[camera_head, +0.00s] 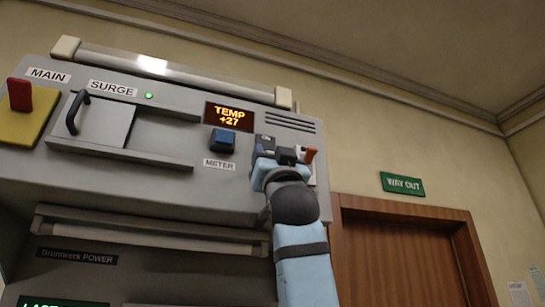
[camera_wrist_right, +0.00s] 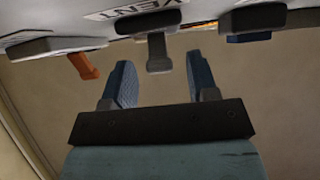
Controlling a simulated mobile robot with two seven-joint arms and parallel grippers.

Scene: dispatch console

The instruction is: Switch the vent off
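The vent switch is a dark grey lever (camera_wrist_right: 158,52) sticking out from the panel near an upside-down VENT label (camera_wrist_right: 140,18) in the wrist view. In the head view, the lever (camera_head: 287,155) is small and partly covered by my gripper, so its on or off position is hard to tell. My right gripper (camera_wrist_right: 158,66) is open, with one blue finger on each side of the lever and visible gaps to both. In the head view, this gripper (camera_head: 282,163) is at the console's right end. My left gripper is not in view.
An orange lever (camera_head: 310,155) is close beside my right gripper. The blue METER button (camera_head: 222,139) is to its left, below the TEMP +27 display (camera_head: 229,116). The SURGE handle (camera_head: 77,112) and red MAIN switch (camera_head: 19,95) are farther left. A wooden door (camera_head: 400,260) stands right.

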